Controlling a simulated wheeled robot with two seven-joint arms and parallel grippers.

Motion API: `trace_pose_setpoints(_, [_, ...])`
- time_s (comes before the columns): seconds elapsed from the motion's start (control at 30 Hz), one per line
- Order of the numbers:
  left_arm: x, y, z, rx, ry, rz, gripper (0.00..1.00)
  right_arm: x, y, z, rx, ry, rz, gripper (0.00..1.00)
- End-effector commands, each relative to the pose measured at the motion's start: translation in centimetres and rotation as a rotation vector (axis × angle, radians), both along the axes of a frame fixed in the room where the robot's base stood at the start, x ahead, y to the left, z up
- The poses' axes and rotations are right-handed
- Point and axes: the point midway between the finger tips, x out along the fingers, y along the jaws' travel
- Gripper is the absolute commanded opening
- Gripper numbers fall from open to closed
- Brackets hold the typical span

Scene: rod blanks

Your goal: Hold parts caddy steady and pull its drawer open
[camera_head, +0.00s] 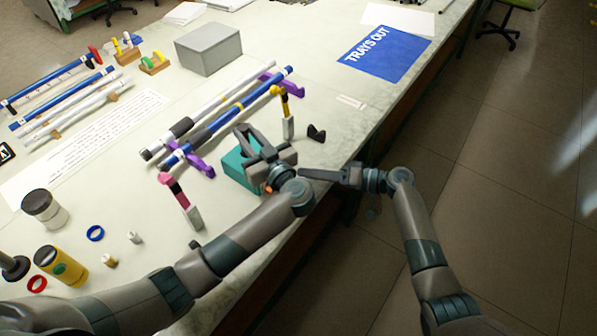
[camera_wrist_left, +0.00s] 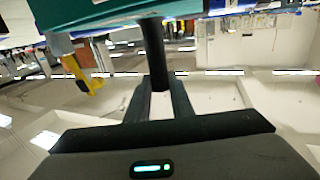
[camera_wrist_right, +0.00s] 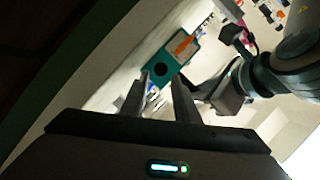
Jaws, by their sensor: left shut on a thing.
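The teal parts caddy (camera_head: 232,170) stands near the table's front edge, partly hidden by my left gripper (camera_head: 250,142). In the left wrist view, the teal body (camera_wrist_left: 90,14) is at the top, and my left gripper (camera_wrist_left: 158,88) is shut on a dark upright bar (camera_wrist_left: 153,50) below it. In the right wrist view, a teal face (camera_wrist_right: 168,80) shows a dark round spot (camera_wrist_right: 160,68), knob or hole unclear, and an orange part (camera_wrist_right: 184,46). My right gripper (camera_wrist_right: 162,88) is open and empty, its fingers pointing at that face, apart from it.
Long rods (camera_head: 225,115) rest on purple supports behind the caddy. A small black piece (camera_head: 316,134) lies to the right. A grey box (camera_head: 208,50) stands further back; the blue mat (camera_head: 385,54) is clear.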

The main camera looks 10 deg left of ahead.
Motion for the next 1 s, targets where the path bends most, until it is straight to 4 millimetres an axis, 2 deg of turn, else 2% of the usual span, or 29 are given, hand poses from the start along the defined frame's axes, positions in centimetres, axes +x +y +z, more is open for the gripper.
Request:
trace_pose_setpoints(0.1, [0.0, 0.0, 0.0, 0.000, 0.000, 0.000, 0.00, 0.4, 1.8, -0.3, 0.001, 0.000, 0.001, 0.28])
trace_pose_setpoints(0.3, [0.0, 0.0, 0.0, 0.000, 0.000, 0.000, 0.00, 0.7, 3.5, -0.8, 0.000, 0.000, 0.000, 0.28])
trace_pose_setpoints(0.67, [0.0, 0.0, 0.0, 0.000, 0.000, 0.000, 0.00, 0.8, 3.9, -0.9, -0.001, -0.001, 0.000, 0.28])
trace_pose_setpoints(0.7, [0.0, 0.0, 0.0, 0.000, 0.000, 0.000, 0.00, 0.8, 3.9, -0.9, -0.001, -0.001, 0.000, 0.26])
trace_pose_setpoints(0.8, [0.0, 0.0, 0.0, 0.000, 0.000, 0.000, 0.00, 0.8, 3.9, -0.9, -0.001, -0.001, 0.000, 0.02])
trace_pose_setpoints(1.0, [0.0, 0.0, 0.0, 0.000, 0.000, 0.000, 0.00, 0.7, 3.7, -1.0, -0.002, 0.000, -0.001, 0.00])
